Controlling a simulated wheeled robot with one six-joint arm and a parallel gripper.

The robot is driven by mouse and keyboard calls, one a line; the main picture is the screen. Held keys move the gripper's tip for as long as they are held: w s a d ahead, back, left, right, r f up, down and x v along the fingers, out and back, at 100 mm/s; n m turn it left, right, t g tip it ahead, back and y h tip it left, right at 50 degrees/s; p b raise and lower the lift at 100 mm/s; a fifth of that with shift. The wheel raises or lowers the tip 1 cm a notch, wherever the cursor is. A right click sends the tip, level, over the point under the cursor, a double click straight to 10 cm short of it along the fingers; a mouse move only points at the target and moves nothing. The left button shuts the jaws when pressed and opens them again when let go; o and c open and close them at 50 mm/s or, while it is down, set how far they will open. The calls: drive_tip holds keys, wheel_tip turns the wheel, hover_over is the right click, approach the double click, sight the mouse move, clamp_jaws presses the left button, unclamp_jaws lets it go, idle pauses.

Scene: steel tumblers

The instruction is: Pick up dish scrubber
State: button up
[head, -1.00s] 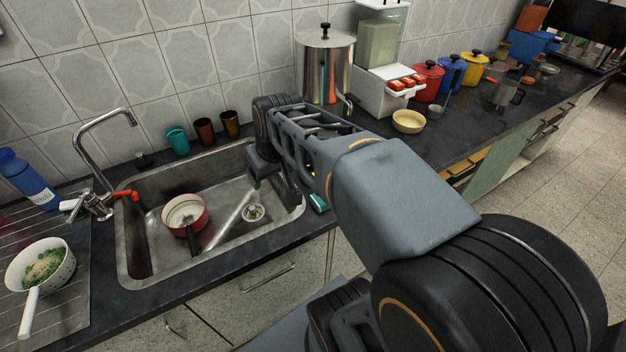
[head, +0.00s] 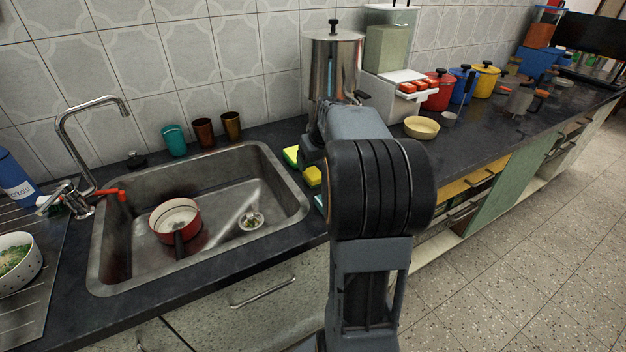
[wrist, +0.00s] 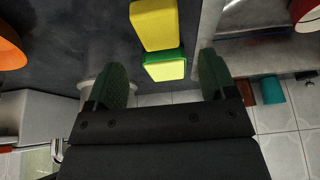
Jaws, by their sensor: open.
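Two sponge-like blocks lie on the dark counter just right of the sink; I cannot tell which is the dish scrubber. One is yellow with a green layer (head: 291,155), nearer the wall; it also shows in the wrist view (wrist: 165,68). The other is plain yellow (head: 312,176), nearer the front, and shows at the top of the wrist view (wrist: 153,25). My gripper (wrist: 163,62) is open, its dark green fingers spread to either side of the green-and-yellow block in the picture. Its height above the counter is unclear. My arm hides the gripper in the head view.
The steel sink (head: 135,215) on the left holds a red pot (head: 175,220). Tumblers (head: 203,132) stand by the wall behind it. A tall steel container (head: 333,65), a white dispenser (head: 395,95) and a yellow bowl (head: 421,127) stand right of the blocks.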

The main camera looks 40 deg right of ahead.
sight(312, 170)
drive_tip(key=shift+b+x, duration=0.6)
drive_tip(key=shift+x, duration=2.4)
drive_tip(key=shift+s, duration=0.1)
drive_tip(key=c, duration=1)
drive_tip(key=shift+r, duration=0.15)
drive_tip(key=shift+r, duration=0.65)
drive_tip(key=shift+s+d+r+p, duration=0.65)
drive_tip(key=shift+s+d+r, duration=0.25)
drive_tip(key=shift+d+r, duration=1.15)
drive_tip(key=shift+s+d+r+p, duration=0.65)
drive_tip(key=shift+s+d+r, duration=0.25)
drive_tip(key=shift+d+r, duration=1.1)
drive_tip(key=shift+s+d+r+p, duration=0.65)
drive_tip(key=shift+s+d+r, duration=0.25)
drive_tip(key=shift+d+r, duration=1.15)
